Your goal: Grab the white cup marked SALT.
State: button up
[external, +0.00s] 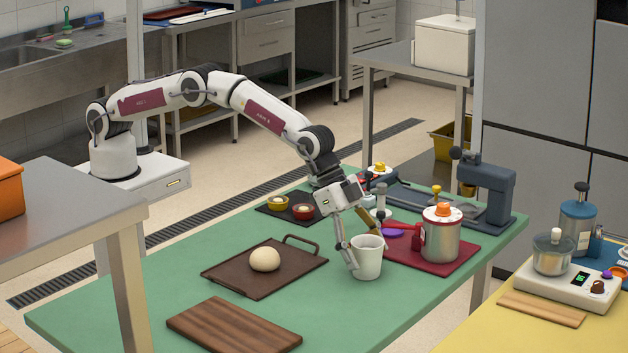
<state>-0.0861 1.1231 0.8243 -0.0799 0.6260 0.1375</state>
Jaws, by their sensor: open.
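A white cup (367,262) stands upright on the green table near its front right part. No SALT marking can be read on it in this view. My gripper (364,245) is open and lowered at the cup. One finger is at the cup's left side and the other is near its back right rim. I cannot tell whether either finger touches the cup.
A red tray (462,262) with a metal canister (441,235) lies close on the right. A brown tray (222,280) with a dough ball (265,260) is on the left. A wooden board (234,328) lies at the front. The green table (350,320) is clear before the cup.

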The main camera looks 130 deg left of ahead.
jog(key=shift+w+f, duration=0.25)
jog(key=shift+f, duration=0.2)
dwell(0.3)
jog(key=c, duration=1.3)
